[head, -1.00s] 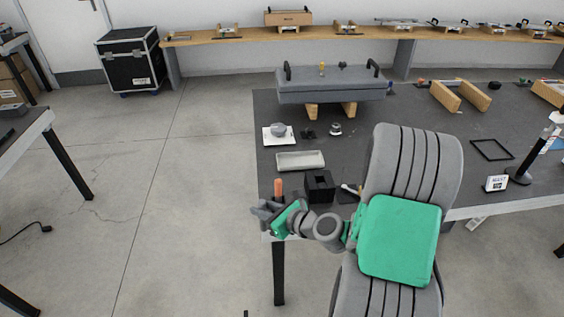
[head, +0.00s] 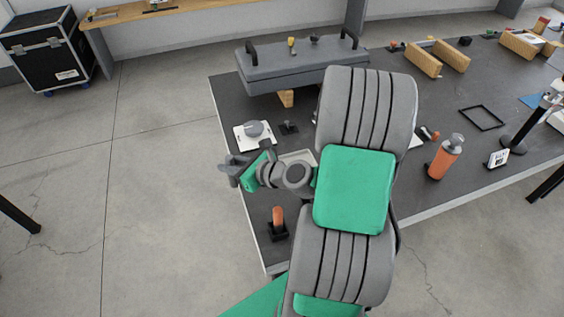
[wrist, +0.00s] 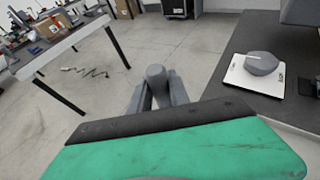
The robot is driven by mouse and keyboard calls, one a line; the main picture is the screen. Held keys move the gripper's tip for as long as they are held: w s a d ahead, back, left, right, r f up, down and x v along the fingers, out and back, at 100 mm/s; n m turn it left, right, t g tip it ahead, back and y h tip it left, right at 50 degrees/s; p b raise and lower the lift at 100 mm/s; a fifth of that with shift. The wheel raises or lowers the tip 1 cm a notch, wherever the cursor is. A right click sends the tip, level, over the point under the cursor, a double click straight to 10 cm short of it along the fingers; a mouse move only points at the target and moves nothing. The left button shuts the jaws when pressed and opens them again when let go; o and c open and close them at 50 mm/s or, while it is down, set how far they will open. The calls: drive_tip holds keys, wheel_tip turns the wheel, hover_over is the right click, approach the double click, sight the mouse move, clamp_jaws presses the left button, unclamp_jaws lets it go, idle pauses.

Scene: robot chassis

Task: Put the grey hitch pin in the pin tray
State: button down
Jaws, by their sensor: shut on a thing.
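My gripper (head: 232,168) is shut on a grey round-ended piece, which I take to be the grey hitch pin (wrist: 155,74). In the wrist view the piece stands between the two grey fingers (wrist: 157,92), with its lower part hidden by them. The gripper is out over the table's left edge, with floor behind it in the wrist view. The pale shallow tray, likely the pin tray (head: 299,156), lies on the dark table just right of the gripper. My wrist and arm hide much of it.
A white square plate with a grey round piece (head: 255,130) lies behind the gripper; the wrist view shows this plate (wrist: 238,76) at right. An orange handle (head: 278,216) stands in a black holder (head: 278,232) near the front-left corner. A long grey box (head: 300,66) stands at the back.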

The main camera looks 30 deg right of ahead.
drive_tip(key=s+d+r+m+t+h+b, duration=0.1)
drive_tip(key=s+d+r+m+h, duration=0.2)
drive_tip(key=s+d, duration=0.4)
drive_tip(key=s+d+r+m+h+b, duration=0.1)
drive_tip(key=s+d+r+m+h, duration=0.25)
drive_tip(key=d, duration=0.65)
drive_tip(key=shift+n+y, duration=0.45)
drive_tip(key=shift+n, duration=0.4)
drive_tip(key=w+d+f, duration=0.2)
drive_tip(key=w+f, duration=0.1)
drive_tip(key=f, duration=0.1)
drive_tip(key=w+d+f, duration=0.2)
drive_tip(key=w+f, duration=0.2)
drive_tip(key=w+d+f+b, duration=0.1)
drive_tip(key=w+d+f, duration=0.1)
drive_tip(key=w+f, duration=0.2)
drive_tip(key=shift+d+f, duration=0.2)
drive_tip(key=shift+s, duration=0.1)
